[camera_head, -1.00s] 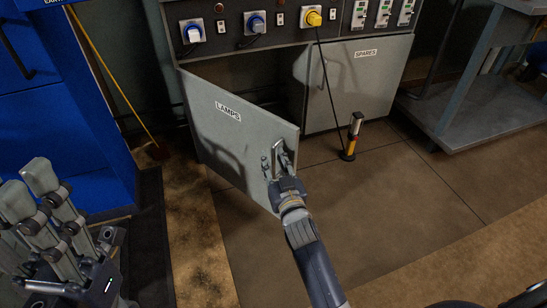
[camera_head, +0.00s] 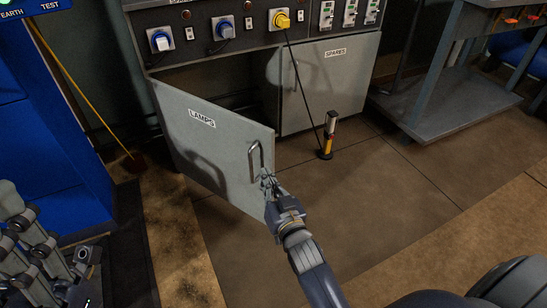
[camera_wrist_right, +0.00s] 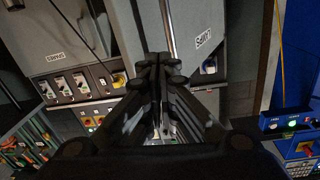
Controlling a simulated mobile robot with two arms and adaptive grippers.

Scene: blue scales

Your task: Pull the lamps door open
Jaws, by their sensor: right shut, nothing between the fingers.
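The grey lamps door (camera_head: 215,150), labelled LAMPS, stands swung well out from the cabinet, with a dark gap behind its top edge. Its metal loop handle (camera_head: 255,160) is near the free edge. My right gripper (camera_head: 268,183) is shut and empty at the lower right of the handle, close to the door face; whether it touches is unclear. In the right wrist view its closed fingers (camera_wrist_right: 160,72) meet in the middle, and the LAMPS label (camera_wrist_right: 203,40) shows beyond them. My left gripper (camera_head: 40,245) is at the lower left, partly cut off; its jaw opening is unclear.
The closed spares door (camera_head: 330,85) is to the right. A yellow and black tool (camera_head: 327,140) stands on the floor before it, with a cable up to the yellow plug (camera_head: 280,18). A blue cabinet (camera_head: 45,150) is at left. The floor (camera_head: 370,210) at right is clear.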

